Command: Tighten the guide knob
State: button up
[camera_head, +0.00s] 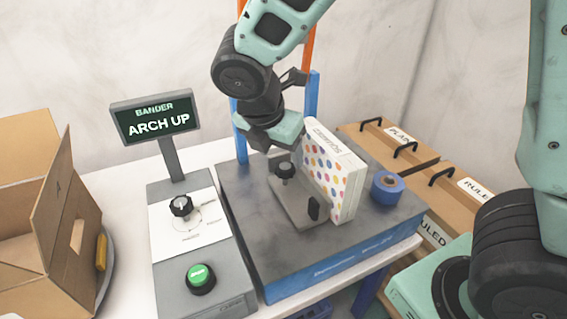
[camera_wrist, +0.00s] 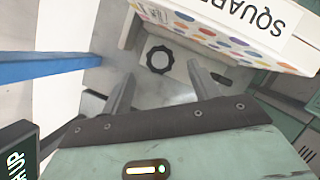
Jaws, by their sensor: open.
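The guide knob (camera_head: 285,170) is a black, ridged knob on a small grey guide plate (camera_head: 289,202) on the machine bed. In the wrist view the knob (camera_wrist: 160,60) shows from above, between and just beyond my two fingertips. My gripper (camera_head: 274,146) is above the knob in the head view, its jaws pointing down and hard to make out. In the wrist view my gripper (camera_wrist: 160,72) is open, with nothing between its fingers. A white stack with coloured dots (camera_head: 325,172) stands upright against the guide plate, close beside the knob.
A blue tape roll (camera_head: 387,186) lies right of the stack. Blue posts (camera_head: 312,95) rise behind. Left are a dial (camera_head: 181,206), a green button (camera_head: 201,278) and a screen reading "ARCH UP" (camera_head: 156,116). Cardboard boxes (camera_head: 28,225) stand far left; lidded boxes (camera_head: 440,185) are at right.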

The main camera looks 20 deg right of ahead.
aim_at(285, 166)
jog(key=shift+x, duration=2.25)
jog(key=c, duration=1)
